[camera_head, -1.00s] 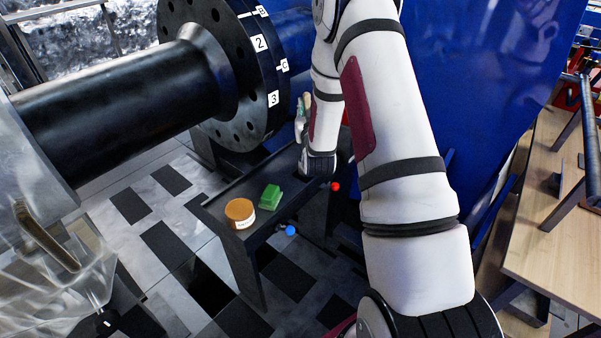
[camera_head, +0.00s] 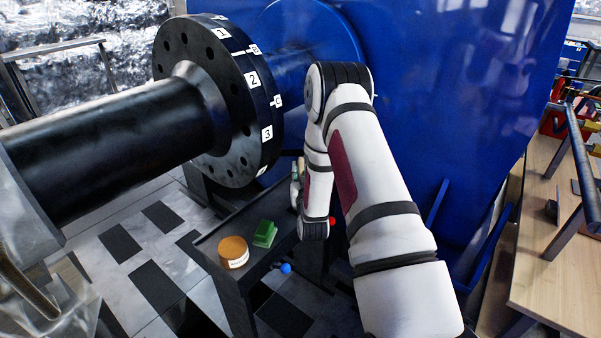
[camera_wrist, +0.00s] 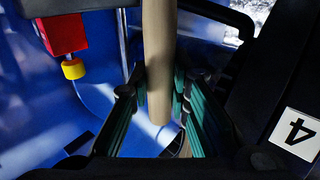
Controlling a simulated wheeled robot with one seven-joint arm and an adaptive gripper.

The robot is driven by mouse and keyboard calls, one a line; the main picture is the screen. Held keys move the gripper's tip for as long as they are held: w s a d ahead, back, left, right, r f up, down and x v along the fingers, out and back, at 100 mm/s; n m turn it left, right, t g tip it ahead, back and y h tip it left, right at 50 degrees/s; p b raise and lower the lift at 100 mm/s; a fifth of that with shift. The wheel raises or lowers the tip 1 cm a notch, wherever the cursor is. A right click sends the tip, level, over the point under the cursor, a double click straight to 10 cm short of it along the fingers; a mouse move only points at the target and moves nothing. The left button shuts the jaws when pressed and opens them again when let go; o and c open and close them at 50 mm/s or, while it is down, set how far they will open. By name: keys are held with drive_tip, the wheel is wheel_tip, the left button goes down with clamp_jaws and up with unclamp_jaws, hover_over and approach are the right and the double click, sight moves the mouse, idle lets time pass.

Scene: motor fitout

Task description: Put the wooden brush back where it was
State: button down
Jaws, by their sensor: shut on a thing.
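My gripper (camera_wrist: 158,105) is shut on the wooden brush (camera_wrist: 158,50), whose pale round handle runs upright through the wrist view between the green-lined fingers. The brush's bristles cannot be made out. In the head view my gripper (camera_head: 297,180) is small and partly hidden by my wrist. It is beside the black numbered flange (camera_head: 225,85), near the far end of the narrow dark bench (camera_head: 232,222).
A jar with an orange lid (camera_head: 233,250) and a green block (camera_head: 265,234) stand on the bench. The wrist view shows a red block (camera_wrist: 62,32) with a yellow knob (camera_wrist: 73,69). A blue wall (camera_head: 450,90) rises behind; a wooden table (camera_head: 555,285) stands at right.

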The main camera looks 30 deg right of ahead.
drive_tip(key=c, duration=1.5)
unclamp_jaws()
drive_tip(key=shift+f, duration=0.15)
